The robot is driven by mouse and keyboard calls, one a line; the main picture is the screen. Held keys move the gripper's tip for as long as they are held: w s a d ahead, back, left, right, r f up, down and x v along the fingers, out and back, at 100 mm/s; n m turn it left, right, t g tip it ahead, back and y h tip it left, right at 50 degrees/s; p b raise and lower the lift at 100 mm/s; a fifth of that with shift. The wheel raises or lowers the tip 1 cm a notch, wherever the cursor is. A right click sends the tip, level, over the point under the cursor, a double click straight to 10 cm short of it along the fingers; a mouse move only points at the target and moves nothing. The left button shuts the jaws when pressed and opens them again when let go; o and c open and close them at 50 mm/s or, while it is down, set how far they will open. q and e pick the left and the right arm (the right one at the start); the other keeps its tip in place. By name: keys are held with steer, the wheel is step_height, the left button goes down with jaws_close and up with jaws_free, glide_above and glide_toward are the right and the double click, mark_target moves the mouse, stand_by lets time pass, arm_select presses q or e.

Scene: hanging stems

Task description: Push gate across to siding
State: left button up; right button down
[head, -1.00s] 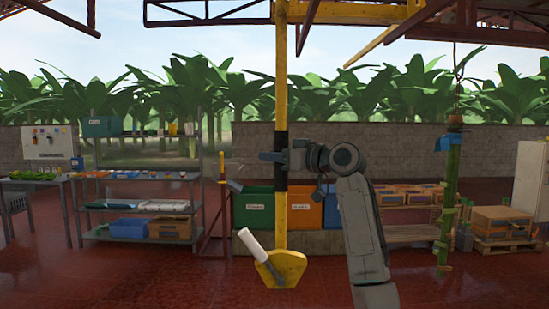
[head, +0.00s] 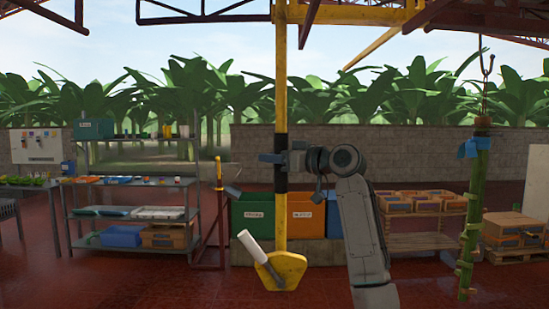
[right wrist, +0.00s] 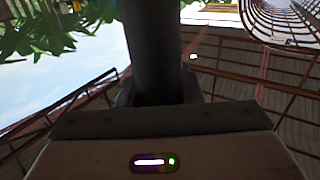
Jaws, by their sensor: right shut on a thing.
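A long yellow pole (head: 280,85) hangs down from a yellow overhead beam (head: 350,14). It has a black band (head: 280,180) at mid-height and a yellow plate (head: 285,268) with a white-handled lever at its foot. I cannot tell for sure which part is the gate. My right gripper (head: 272,159) is shut around the pole at the black band. In the right wrist view the dark band (right wrist: 152,45) stands upright between the jaws. A green stem (head: 475,205) with a blue wrap hangs from a hook at the right. My left gripper is out of view.
Behind the pole stand a green bin (head: 252,215) and an orange bin (head: 303,214). A metal shelf (head: 130,183) is at the left. Crates on a rack (head: 420,240) are at the right. The red floor (head: 180,285) in front is clear.

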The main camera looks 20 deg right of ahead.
steer(key=c, duration=1.3)
jaws_free()
steer(key=shift+d+r, duration=0.1)
steer(key=shift+r, duration=0.1)
steer(key=shift+o, duration=1.4)
steer(key=shift+w+f, duration=0.1)
steer(key=shift+w, duration=0.05)
arm_select(q)
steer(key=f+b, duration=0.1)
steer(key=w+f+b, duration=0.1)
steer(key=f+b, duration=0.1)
steer(key=b, duration=0.1)
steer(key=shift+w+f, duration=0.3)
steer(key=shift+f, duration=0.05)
arm_select(e)
steer(key=v, duration=1)
steer(key=shift+d, duration=0.3)
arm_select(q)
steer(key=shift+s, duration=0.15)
arm_select(e)
steer(key=shift+f, duration=0.15)
